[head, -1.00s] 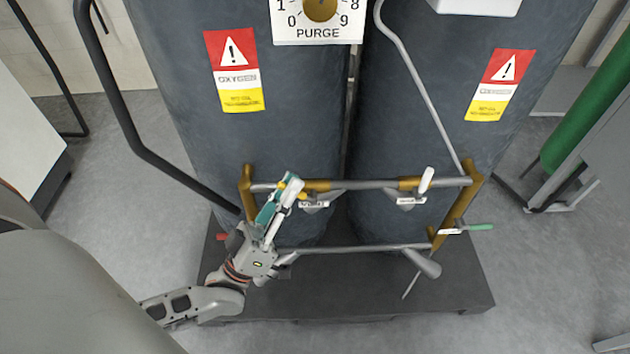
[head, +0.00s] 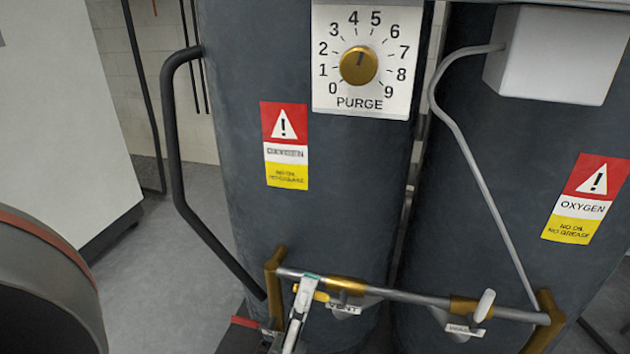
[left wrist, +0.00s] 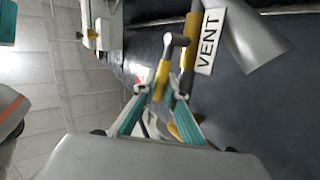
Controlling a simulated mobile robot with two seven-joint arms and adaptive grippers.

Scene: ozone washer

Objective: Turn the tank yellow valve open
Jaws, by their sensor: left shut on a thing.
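The yellow valve handle (head: 321,296) sits by the left end of the horizontal pipe (head: 400,295), next to a VENT label (head: 343,309). In the left wrist view the yellow handle (left wrist: 162,76) lies between the fingertips of my left gripper (left wrist: 158,88), with the VENT label (left wrist: 209,41) just beyond. In the head view my left gripper (head: 305,285) reaches up from the bottom edge. It is shut on the yellow handle, and its fingers hide part of it. My right gripper is not in view.
Two dark tanks (head: 250,215) with oxygen warning labels stand behind the pipe. A PURGE dial (head: 359,66) is above. A white handle (head: 485,305) is at the pipe's right, a red handle (head: 245,322) at lower left. A black rail (head: 180,150) runs along the left.

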